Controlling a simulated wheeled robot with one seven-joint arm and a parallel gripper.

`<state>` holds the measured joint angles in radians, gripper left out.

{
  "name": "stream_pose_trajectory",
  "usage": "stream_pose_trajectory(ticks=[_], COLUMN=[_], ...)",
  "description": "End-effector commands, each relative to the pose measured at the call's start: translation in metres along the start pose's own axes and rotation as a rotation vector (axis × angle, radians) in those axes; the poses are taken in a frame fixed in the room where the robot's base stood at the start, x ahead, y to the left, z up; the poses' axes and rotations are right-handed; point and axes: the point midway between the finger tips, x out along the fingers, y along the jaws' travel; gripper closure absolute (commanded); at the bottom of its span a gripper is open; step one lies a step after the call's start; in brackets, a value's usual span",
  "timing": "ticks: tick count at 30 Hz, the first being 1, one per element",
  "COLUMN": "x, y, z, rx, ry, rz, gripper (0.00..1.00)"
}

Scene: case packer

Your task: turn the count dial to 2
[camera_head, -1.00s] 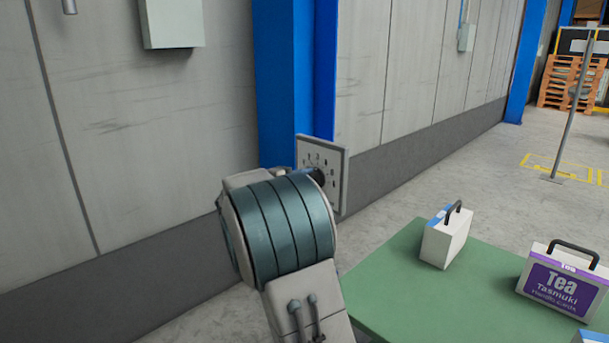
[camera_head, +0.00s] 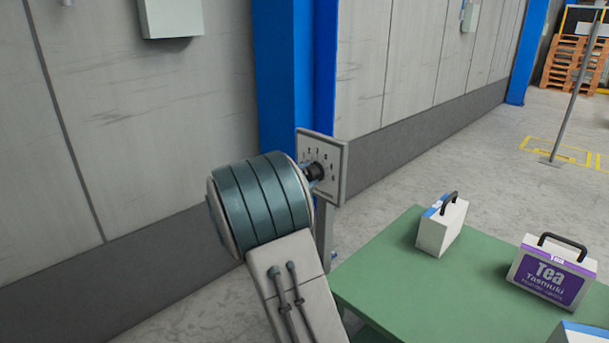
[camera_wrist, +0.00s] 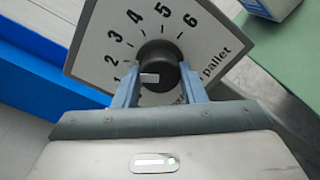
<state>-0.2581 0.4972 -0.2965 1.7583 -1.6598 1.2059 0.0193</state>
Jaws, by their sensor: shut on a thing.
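The count dial is a black knob (camera_wrist: 162,56) on a white plate (camera_wrist: 92,52) printed with 1 to 6; the plate also shows in the head view (camera_head: 338,178). My gripper (camera_wrist: 158,84) is shut on the knob, one blue-grey finger on each side, in the wrist view. The knob's white mark points left in that view, towards the low numbers; it looks nearest the 1, which is partly hidden by a finger. In the head view the knob (camera_head: 315,171) shows beside my wrist, and my fingers are hidden.
A green table (camera_head: 390,270) stands right of the dial post. A blue column (camera_head: 275,80) and grey wall stand behind the dial.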

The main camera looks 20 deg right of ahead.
Motion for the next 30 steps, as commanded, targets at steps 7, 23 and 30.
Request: stream_pose_trajectory(ticks=[7, 23, 30], x=[-0.001, -0.009, -0.057], y=[-0.002, 0.0, 0.001], z=[-0.001, -0.001, -0.001], rx=[-0.002, 0.001, 0.0], ry=[0.001, 0.003, 0.005], rz=[-0.003, 0.0, 0.001], gripper=[0.85, 0.41, 0.41])
